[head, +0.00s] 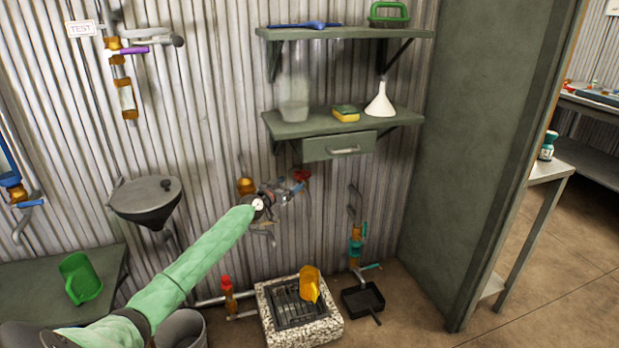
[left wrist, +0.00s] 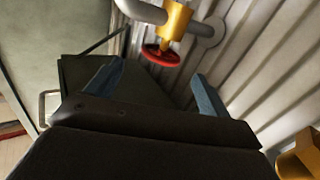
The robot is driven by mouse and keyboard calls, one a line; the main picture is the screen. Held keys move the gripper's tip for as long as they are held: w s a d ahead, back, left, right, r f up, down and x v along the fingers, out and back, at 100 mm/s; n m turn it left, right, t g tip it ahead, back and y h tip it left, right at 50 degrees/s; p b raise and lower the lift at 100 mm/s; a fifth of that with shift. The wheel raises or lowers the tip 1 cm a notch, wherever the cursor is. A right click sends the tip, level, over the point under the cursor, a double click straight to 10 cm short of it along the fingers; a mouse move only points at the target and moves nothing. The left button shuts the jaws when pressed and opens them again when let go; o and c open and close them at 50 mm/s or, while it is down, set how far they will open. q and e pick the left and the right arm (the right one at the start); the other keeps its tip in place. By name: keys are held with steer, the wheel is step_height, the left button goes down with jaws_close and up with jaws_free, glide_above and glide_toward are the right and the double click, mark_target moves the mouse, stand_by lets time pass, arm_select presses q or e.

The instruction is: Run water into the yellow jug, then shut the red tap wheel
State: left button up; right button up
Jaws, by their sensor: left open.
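The yellow jug (head: 309,283) is on the grated drain (head: 266,322) low at the wall, near its back right part. I cannot see inside it, and no water stream shows. The red tap wheel (head: 302,175) sits on the wall pipe under the drawer. In the left wrist view the red wheel (left wrist: 161,55) hangs below a brass valve body (left wrist: 176,20). My left gripper (head: 293,194) is open and empty, close to the wheel. In the wrist view the wheel shows just beyond and between the two blue fingertips (left wrist: 158,72). My right gripper is out of view.
A shelf with a drawer (head: 339,146) is right above the tap. A grey funnel basin (head: 146,198) is on the wall at left. A teal-handled valve (head: 356,245) and black pan (head: 362,301) are right of the drain.

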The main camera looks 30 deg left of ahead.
mark_target(297, 178)
arm_select(q)
steer(key=shift+w+a+r+m, duration=0.1)
steer(key=shift+m, duration=0.3)
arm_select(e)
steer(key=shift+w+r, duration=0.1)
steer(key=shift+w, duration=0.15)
arm_select(q)
steer(key=w, duration=0.5)
steer(key=shift+w+d+b, duration=0.2)
steer(key=shift+w+b, duration=0.15)
steer(key=shift+w+d, duration=0.1)
steer(key=shift+w, duration=0.85)
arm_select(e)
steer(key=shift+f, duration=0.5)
